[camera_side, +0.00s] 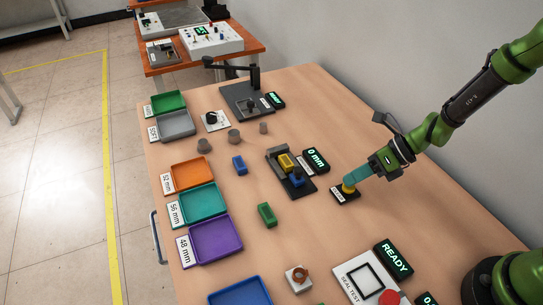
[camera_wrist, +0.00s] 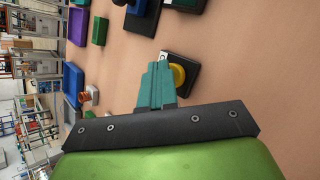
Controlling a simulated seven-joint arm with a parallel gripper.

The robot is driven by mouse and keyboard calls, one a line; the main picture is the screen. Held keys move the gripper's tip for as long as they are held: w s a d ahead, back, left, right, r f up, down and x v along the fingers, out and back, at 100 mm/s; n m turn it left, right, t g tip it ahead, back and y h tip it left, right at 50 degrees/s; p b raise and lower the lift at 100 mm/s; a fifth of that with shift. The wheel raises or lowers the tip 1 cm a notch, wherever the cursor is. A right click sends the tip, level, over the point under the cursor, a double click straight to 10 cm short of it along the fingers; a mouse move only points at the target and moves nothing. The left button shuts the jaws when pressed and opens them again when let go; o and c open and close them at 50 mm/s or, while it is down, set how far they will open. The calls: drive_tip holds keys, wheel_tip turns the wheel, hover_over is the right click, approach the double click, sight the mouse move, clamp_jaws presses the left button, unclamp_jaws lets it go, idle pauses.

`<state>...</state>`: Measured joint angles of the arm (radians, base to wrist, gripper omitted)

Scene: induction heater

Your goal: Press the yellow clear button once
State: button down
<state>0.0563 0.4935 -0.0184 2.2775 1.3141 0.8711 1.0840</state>
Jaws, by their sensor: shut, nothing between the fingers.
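The yellow button (camera_side: 348,188) sits on a small black base (camera_side: 338,196) on the table, right of the measuring fixture. In the wrist view the yellow button (camera_wrist: 178,76) shows partly behind the fingers, on its black base (camera_wrist: 190,68). My gripper (camera_side: 352,179) is shut and empty, with its teal fingers pointing down at the button. The fingertips are at or just above the button's top; I cannot tell whether they touch it. The fingers also show in the wrist view (camera_wrist: 156,72), just left of the button.
The measuring fixture (camera_side: 303,187) holds a yellow and a blue block beside a "0 mm" display (camera_side: 316,160). A green block (camera_side: 267,214) and a blue block (camera_side: 239,164) lie left of it. Trays, including a purple one (camera_side: 216,239), line the left edge. A READY display (camera_side: 395,258) stands in front.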

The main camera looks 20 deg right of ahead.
drive_tip(key=shift+r, duration=0.1)
idle(0.3)
drive_tip(key=shift+r, duration=0.8)
drive_tip(key=shift+r, duration=0.1)
drive_tip(key=shift+r, duration=2.4)
